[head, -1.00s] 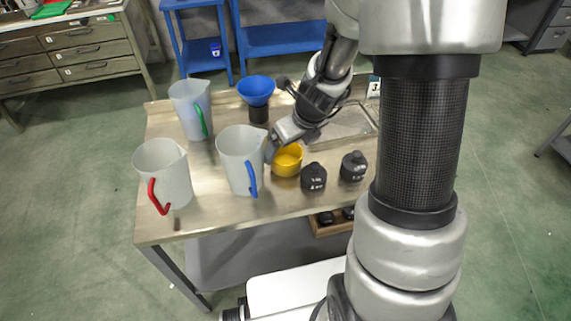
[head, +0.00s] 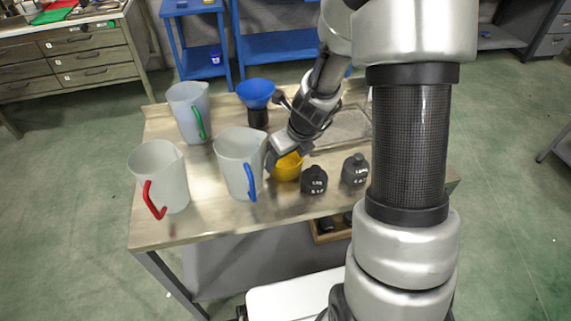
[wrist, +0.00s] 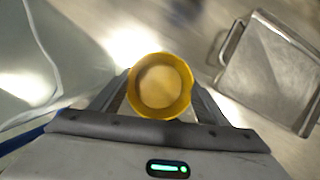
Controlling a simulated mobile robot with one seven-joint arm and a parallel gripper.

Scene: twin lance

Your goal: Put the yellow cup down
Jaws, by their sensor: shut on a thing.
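The yellow cup (head: 287,168) is at the middle of the metal table, between the blue-handled pitcher and a black weight. It also shows in the wrist view (wrist: 160,110), its open top facing the camera. My gripper (wrist: 160,98) has a finger on each side of the cup and is shut on it. In the head view my gripper (head: 283,157) comes from above and hides part of the cup's rim. I cannot tell whether the cup's base touches the table.
A blue-handled pitcher (head: 238,163) stands close left of the cup. Red-handled (head: 163,180) and green-handled (head: 186,112) pitchers stand farther left. Black weights (head: 314,181) (head: 355,170) stand to the right. A blue funnel (head: 256,92) and metal tray (wrist: 268,75) are behind.

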